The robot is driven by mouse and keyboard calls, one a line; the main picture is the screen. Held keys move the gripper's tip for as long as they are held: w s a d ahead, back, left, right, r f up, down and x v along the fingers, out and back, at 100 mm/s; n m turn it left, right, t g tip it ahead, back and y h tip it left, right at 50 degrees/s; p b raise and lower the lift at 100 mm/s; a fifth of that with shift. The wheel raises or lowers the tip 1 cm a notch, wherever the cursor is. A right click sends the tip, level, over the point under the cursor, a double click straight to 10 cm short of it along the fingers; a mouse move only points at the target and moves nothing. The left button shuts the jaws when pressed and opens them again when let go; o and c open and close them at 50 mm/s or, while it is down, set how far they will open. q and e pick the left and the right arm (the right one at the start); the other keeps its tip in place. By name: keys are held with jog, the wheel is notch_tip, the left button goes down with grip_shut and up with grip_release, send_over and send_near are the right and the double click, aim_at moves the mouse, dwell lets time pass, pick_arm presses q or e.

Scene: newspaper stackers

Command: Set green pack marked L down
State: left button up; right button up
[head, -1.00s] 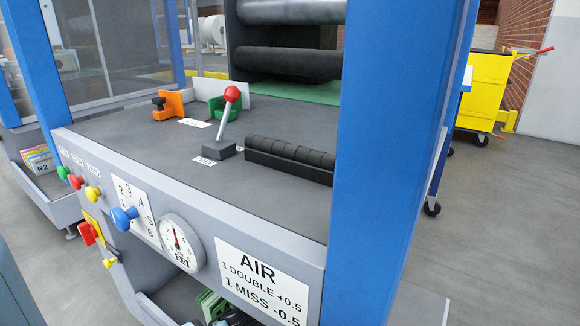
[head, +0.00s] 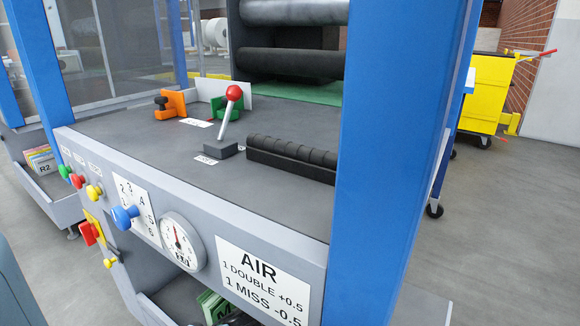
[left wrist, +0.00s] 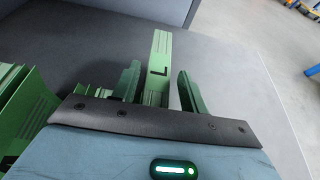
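The green pack marked L (left wrist: 160,45) stands on a dark grey surface in the left wrist view, with a dark L-shaped mark on it. My left gripper (left wrist: 158,78) has its two green fingers on either side of this pack, with narrow gaps showing on both sides. The pack's lower end is hidden behind the gripper's dark front edge. In the head view, green packs (head: 211,306) show at the bottom edge inside the lower tray, partly cut off; which is the L pack I cannot tell. My right gripper is not in view.
More green packs (left wrist: 22,105) stand close at the left in the left wrist view. A grey wall (left wrist: 155,8) lies behind. The machine's grey front panel (head: 200,215) and blue post (head: 390,150) rise above the tray. A yellow cart (head: 485,95) stands far right.

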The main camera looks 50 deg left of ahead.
pick_arm(q)
jog(key=shift+s+f, duration=0.15)
jog(key=shift+f, duration=0.1)
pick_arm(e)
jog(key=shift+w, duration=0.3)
pick_arm(q)
jog(key=shift+r, duration=0.25)
jog(key=p+v, duration=0.1)
jog(key=v, duration=0.3)
jog(key=p+v, duration=0.2)
jog(key=v, duration=0.2)
jog(key=p+v, duration=0.2)
jog(key=v, duration=0.1)
jog(key=shift+s+d+r, duration=0.1)
jog(key=shift+s+r, duration=0.15)
jog(key=shift+r, duration=0.2)
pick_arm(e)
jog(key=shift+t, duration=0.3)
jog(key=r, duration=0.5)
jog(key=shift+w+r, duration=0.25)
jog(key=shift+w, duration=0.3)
